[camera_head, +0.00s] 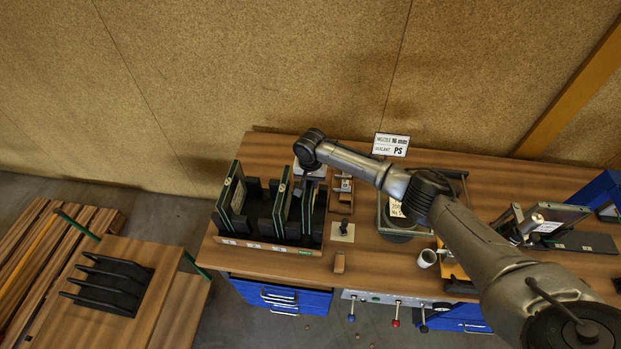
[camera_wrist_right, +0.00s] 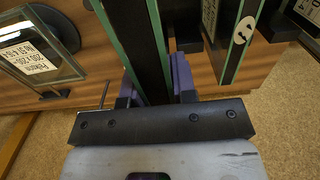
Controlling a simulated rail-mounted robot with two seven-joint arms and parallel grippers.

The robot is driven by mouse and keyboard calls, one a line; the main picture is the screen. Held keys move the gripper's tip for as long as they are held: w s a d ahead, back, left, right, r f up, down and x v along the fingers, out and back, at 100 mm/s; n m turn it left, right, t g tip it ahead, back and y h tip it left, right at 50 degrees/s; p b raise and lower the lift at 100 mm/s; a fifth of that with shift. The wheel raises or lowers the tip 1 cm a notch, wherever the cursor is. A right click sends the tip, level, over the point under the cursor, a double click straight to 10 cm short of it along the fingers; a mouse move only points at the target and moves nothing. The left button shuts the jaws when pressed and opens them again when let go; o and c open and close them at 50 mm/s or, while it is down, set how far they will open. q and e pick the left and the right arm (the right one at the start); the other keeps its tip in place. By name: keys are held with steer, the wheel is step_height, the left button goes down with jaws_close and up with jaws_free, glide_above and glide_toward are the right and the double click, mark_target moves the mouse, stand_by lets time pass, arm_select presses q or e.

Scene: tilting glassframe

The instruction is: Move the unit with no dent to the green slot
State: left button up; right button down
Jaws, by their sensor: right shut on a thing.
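My right gripper (camera_wrist_right: 152,88) is shut on the top edge of a glass unit (camera_wrist_right: 138,45) with green glass edges and a black spacer. In the head view this unit (camera_head: 283,203) stands upright in the black slotted rack (camera_head: 262,245). Another upright glass unit (camera_head: 231,196) stands in the rack's left part; the right wrist view shows a white oval sticker on a neighbouring unit (camera_wrist_right: 228,55). A small green label (camera_head: 305,252) sits at the right end of the rack's front rail. I cannot make out a dent on either unit. My left gripper is out of view.
A sign (camera_head: 390,145) stands at the bench's back. An empty black rack (camera_head: 108,285) is on a wooden stand at lower left.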

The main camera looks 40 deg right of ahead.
step_height(320, 180, down, 7)
steer(key=b, duration=0.3)
steer(key=shift+f+b, duration=0.15)
steer(key=shift+b, duration=0.15)
stand_by(0.3)
steer(key=shift+f, duration=0.1)
stand_by(0.6)
steer(key=shift+f, duration=0.3)
steer(key=c, duration=1)
jaws_free()
steer(key=shift+o, duration=0.8)
steer(key=shift+f, duration=0.15)
